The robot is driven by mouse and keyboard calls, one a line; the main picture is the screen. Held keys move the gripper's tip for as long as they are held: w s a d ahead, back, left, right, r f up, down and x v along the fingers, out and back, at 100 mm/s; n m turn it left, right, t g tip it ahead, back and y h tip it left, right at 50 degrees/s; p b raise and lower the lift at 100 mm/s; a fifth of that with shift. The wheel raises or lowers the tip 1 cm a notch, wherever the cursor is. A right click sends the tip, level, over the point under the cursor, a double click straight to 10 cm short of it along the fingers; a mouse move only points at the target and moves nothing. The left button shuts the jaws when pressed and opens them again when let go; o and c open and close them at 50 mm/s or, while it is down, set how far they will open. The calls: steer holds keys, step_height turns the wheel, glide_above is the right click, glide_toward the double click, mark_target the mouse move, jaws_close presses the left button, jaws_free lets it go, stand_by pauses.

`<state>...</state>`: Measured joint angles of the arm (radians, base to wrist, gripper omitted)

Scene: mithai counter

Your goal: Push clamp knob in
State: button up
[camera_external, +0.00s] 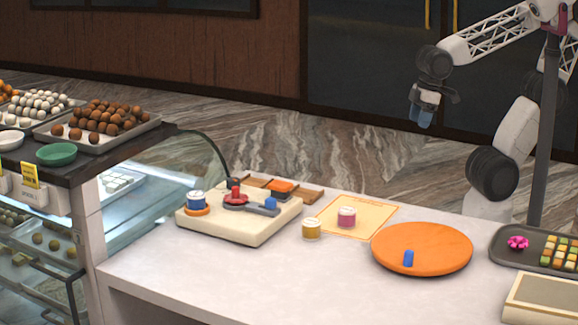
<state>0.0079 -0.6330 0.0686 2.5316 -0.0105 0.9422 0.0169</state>
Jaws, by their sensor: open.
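A cream block fixture (240,222) stands on the counter left of centre. A red knob-like part (236,197) sits in its middle, with a grey bar beside it that ends in a blue part (270,203). I cannot tell for sure which part is the clamp knob or how far in it is. A pink lobed knob (517,243) also lies in the grey tray at the right. My gripper (423,118) is open and points down, high above the counter's back edge, far from the fixture and touching nothing.
A white-and-blue jar (196,200) stands on the fixture's left. A yellow jar (311,228) is beside it, and a pink jar (347,217) is on the yellow mat (374,212). An orange round board (440,250) holds a blue piece (408,258). The front counter is clear.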

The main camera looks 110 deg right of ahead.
steer(key=w+a+r+n, duration=0.1)
steer(key=w+r, duration=0.1)
steer(key=w, duration=0.5)
steer(key=w+a+r+n, duration=0.1)
steer(key=w+a+r, duration=0.15)
steer(key=w, duration=0.45)
steer(key=n+g, duration=0.3)
steer(key=n, duration=0.4)
glide_above(271, 199)
steer(key=f, duration=0.6)
steer(key=shift+s+d+f, duration=0.25)
steer(key=shift+s+d, duration=0.05)
steer(key=shift+d, duration=0.1)
steer(key=shift+w+a+f, duration=0.15)
steer(key=shift+w+a, duration=0.15)
steer(key=shift+f, duration=0.1)
steer(key=shift+f, duration=3.8)
